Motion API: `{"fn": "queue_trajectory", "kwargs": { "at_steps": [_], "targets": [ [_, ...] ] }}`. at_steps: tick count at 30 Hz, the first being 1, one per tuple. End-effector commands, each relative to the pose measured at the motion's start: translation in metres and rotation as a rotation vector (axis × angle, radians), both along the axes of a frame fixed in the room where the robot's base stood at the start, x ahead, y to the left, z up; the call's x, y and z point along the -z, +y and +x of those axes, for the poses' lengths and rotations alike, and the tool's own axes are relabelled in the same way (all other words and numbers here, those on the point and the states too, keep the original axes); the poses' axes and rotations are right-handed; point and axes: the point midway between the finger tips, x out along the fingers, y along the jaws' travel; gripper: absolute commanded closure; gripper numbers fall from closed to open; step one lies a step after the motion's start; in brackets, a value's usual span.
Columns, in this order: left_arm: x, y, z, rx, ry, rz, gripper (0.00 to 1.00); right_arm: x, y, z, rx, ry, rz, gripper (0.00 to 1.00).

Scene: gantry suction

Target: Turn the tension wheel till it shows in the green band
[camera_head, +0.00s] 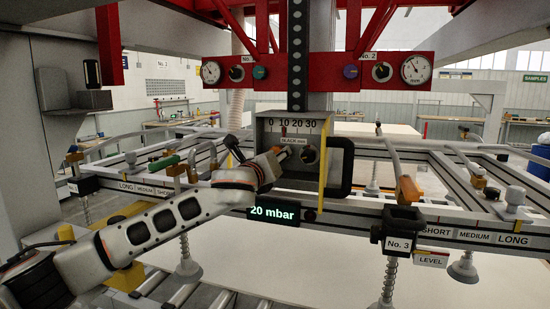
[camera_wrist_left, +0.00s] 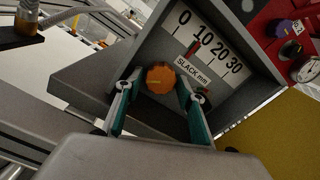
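The tension wheel (camera_wrist_left: 160,78) is a small orange knob with a pale mark, on the grey gauge box (camera_wrist_left: 95,85). My left gripper (camera_wrist_left: 159,84) has one teal finger on each side of the wheel, with a narrow gap visible at the left. Whether the right finger touches it I cannot tell. In the head view the left gripper (camera_head: 284,153) reaches the front of the box and hides the wheel. The slack scale (camera_wrist_left: 208,48) reads 0 to 30 mm; a red pointer (camera_wrist_left: 194,48) stands near 10. My right gripper is out of view.
A display (camera_head: 273,213) below the box reads 20 mbar. A black handle (camera_head: 340,166) stands just right of the box. The red beam (camera_head: 335,69) with gauges is above. Frame rails with suction cups (camera_head: 464,268) spread to both sides.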

Motion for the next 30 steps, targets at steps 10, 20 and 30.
{"fn": "queue_trajectory", "kwargs": {
  "at_steps": [10, 20, 30],
  "targets": [
    [0.0, 0.003, -0.007, 0.0, 0.0, 0.0, 0.62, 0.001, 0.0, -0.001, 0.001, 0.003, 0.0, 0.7],
    [0.001, 0.018, -0.054, 0.002, 0.0, -0.001, 0.62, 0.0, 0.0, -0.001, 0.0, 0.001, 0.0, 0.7],
    [0.0, 0.034, -0.103, 0.001, 0.0, -0.001, 0.62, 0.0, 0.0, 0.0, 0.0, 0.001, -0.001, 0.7]
  ]
}}
